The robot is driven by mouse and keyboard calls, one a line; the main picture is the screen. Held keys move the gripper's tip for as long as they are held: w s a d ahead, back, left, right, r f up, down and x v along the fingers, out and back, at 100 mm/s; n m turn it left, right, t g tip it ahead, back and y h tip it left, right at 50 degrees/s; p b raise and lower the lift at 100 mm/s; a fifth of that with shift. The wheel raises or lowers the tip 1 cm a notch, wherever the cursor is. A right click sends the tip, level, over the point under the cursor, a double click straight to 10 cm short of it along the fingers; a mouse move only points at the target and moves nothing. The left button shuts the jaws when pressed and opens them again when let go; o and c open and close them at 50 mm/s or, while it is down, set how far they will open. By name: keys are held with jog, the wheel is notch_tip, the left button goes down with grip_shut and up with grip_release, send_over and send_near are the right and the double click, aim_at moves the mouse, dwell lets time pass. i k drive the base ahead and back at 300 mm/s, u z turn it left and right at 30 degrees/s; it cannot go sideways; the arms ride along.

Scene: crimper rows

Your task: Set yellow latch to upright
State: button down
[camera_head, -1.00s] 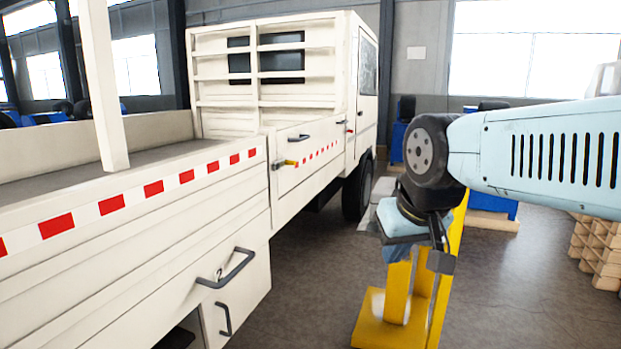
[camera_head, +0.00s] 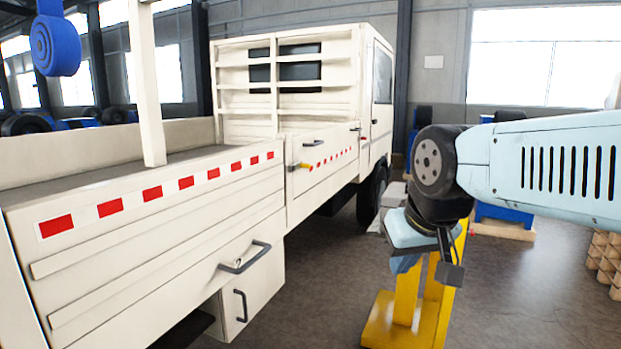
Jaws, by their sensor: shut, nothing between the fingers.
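The yellow latch (camera_head: 303,165) is a small handle on the upper part of the truck's cream side panel, near the gap behind the striped section. It lies roughly level and points to the right, with a dark mount at its left end. My light blue arm (camera_head: 540,165) comes in from the right, with a dark round joint (camera_head: 432,163) and a lower light blue wrist part (camera_head: 407,232) to the right of the latch and apart from it. I cannot make out my gripper's fingers.
The cream truck (camera_head: 150,250) fills the left and middle, with dark handles (camera_head: 245,258) on its side. A red-tipped latch (camera_head: 361,129) sits farther forward. A yellow stand (camera_head: 402,320) is behind my wrist. Wooden crates (camera_head: 606,262) stand at right. Bare floor lies between.

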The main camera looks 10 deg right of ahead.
aim_at(297, 166)
jog(key=u, duration=0.1)
jog(key=i, duration=0.95)
jog(key=z, duration=0.1)
